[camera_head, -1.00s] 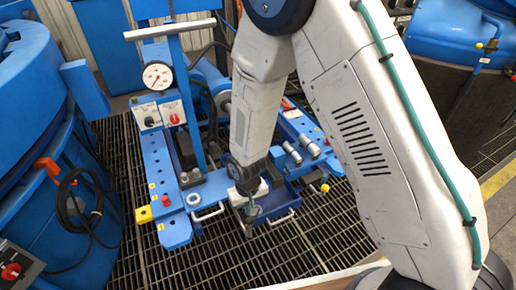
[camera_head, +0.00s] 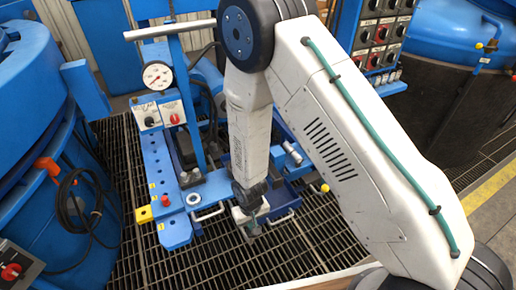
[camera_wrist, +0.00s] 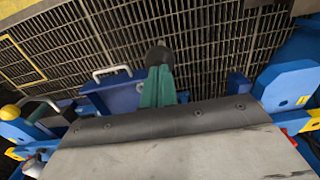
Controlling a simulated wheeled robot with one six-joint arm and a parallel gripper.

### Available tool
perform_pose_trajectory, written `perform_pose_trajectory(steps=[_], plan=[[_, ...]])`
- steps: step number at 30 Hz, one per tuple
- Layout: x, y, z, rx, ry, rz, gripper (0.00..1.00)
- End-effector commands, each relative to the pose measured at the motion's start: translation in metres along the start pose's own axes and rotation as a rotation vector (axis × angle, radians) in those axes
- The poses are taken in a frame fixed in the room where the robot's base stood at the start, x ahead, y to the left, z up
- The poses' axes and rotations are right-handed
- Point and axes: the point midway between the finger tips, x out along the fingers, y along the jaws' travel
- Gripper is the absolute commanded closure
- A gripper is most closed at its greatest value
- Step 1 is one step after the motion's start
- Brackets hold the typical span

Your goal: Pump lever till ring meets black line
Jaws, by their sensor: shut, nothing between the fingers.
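My gripper (camera_head: 253,228) hangs low in front of the blue press frame, over the floor grating. In the wrist view its green fingers (camera_wrist: 157,88) are together, with a dark rounded shape at their far end; I cannot tell whether that is the fingertips or a knob beyond them. The blue press (camera_head: 158,185) carries a round white dial gauge (camera_head: 157,75) with a red needle. A pale metal ring (camera_head: 193,199) lies on its front beam. I cannot make out the pump lever or a black line for certain; my arm hides the middle of the press.
A blue tray (camera_wrist: 118,95) with a pale handle (camera_wrist: 112,72) lies close to my fingers. A blue tank (camera_head: 40,210) with a coiled black cable stands at the left. A switch panel (camera_head: 382,35) stands behind my arm. Open grating (camera_head: 215,258) lies in front.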

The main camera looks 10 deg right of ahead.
Motion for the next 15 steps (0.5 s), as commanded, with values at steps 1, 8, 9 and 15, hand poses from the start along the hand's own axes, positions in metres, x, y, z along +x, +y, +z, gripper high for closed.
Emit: perform_pose_trajectory(steps=[1, 8, 9, 15], plan=[[0.013, 0.0, 0.004, 0.0, -0.003, 0.001, 1.0], [0.041, 0.0, 0.009, 0.0, 0.002, 0.0, 1.0], [0.039, 0.0, 0.009, 0.0, 0.003, -0.001, 1.0], [0.0, -0.001, -0.002, 0.001, 0.008, -0.002, 1.0]])
